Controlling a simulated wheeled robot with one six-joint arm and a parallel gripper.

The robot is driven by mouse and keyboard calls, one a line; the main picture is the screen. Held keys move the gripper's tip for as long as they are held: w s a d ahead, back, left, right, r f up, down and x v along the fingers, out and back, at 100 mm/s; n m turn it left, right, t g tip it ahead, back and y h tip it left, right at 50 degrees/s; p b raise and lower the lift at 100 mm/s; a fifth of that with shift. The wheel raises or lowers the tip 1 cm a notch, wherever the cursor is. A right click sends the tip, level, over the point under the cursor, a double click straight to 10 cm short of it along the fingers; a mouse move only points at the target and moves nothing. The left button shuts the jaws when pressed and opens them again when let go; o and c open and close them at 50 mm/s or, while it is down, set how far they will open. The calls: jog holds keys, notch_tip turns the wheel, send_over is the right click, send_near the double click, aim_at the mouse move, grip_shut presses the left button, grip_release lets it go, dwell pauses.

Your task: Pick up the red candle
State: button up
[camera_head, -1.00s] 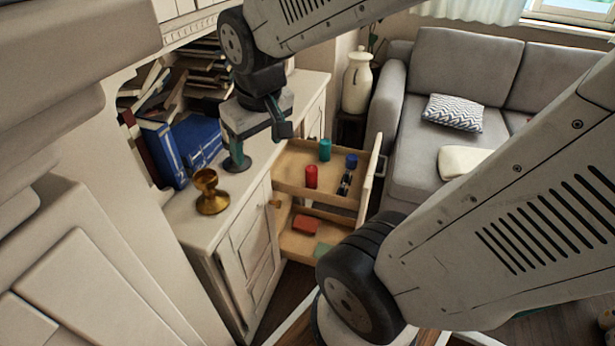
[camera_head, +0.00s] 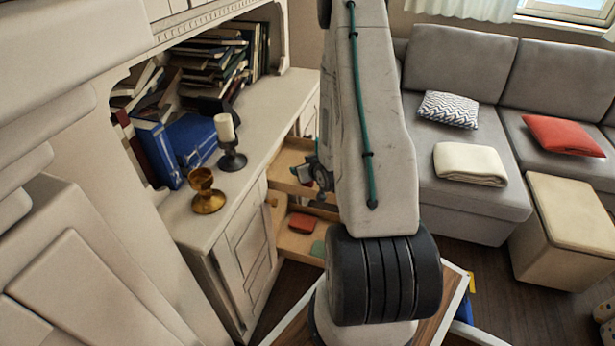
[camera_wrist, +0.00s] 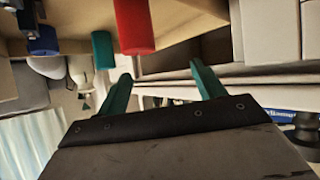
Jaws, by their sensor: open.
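The red candle (camera_wrist: 133,27) shows at the top of the wrist view, in the wooden upper drawer (camera_wrist: 70,15). A teal candle (camera_wrist: 102,50) and a blue-topped item (camera_wrist: 42,40) are to its left. My gripper (camera_wrist: 160,75) is open, its two teal fingers apart with nothing between them. The candle's near end lies just above the gap between the fingers in the picture, apart from them. In the head view, my arm covers most of the upper drawer (camera_head: 286,158), and I cannot make out the red candle there.
A lower open drawer (camera_head: 287,245) holds a red item (camera_head: 302,223) and a green one. On the cabinet top stand a brass goblet (camera_head: 207,192) and a white candle (camera_head: 225,127) on a dark holder. A grey sofa (camera_head: 465,75) is at the right.

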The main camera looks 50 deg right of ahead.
jog(key=shift+m+t+h, duration=0.5)
jog(key=shift+t, duration=0.1)
jog(key=s+f, duration=0.1)
jog(key=s+d+f, duration=0.1)
jog(key=f, duration=0.1)
jog(key=s+f, duration=0.1)
jog(key=shift+s+d+f, duration=0.15)
jog(key=shift+s+f, duration=0.1)
jog(key=shift+f, duration=0.1)
jog(key=x, duration=0.7)
jog(key=shift+w+d+f, duration=0.1)
jog(key=shift+w+f, duration=0.1)
jog(key=shift+w, duration=0.05)
jog(key=c, duration=1.1)
